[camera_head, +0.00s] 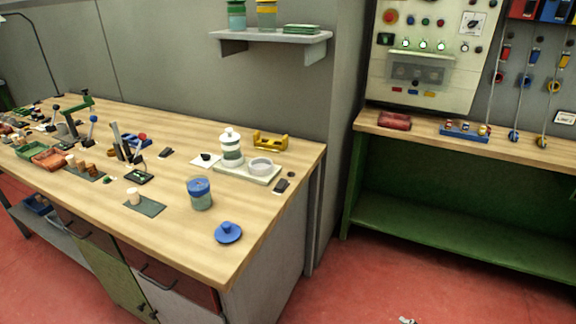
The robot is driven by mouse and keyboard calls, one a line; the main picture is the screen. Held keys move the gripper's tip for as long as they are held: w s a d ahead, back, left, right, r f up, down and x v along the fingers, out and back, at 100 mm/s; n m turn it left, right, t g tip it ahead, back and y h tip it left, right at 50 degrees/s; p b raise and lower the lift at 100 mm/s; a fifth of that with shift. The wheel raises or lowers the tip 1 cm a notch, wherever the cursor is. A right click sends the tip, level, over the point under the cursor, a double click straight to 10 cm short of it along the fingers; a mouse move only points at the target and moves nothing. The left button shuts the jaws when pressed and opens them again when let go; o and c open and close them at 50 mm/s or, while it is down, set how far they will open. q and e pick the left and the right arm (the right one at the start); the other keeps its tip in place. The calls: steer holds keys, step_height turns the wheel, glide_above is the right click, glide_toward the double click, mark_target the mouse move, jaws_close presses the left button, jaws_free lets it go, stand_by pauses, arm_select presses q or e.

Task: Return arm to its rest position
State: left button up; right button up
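My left gripper and arm do not show in the head view. A small pale-grey piece (407,320) shows at the bottom edge over the red floor; it looks like the tip of my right gripper, but too little shows to tell its state.
Tools and small blocks crowd the bench's left. A green bench (450,215) stands right; red floor between is clear.

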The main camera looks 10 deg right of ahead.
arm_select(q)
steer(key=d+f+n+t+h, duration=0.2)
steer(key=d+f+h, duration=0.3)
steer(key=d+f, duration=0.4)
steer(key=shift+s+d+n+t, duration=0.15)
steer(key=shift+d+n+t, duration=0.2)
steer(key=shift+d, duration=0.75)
arm_select(e)
steer(key=a+f+m+t+y, duration=0.2)
steer(key=a+f+y, duration=0.3)
steer(key=a+f, duration=0.4)
steer(key=shift+s+a+m+t, duration=0.2)
steer(key=shift+a+m+t, duration=0.15)
steer(key=shift+a, duration=0.75)
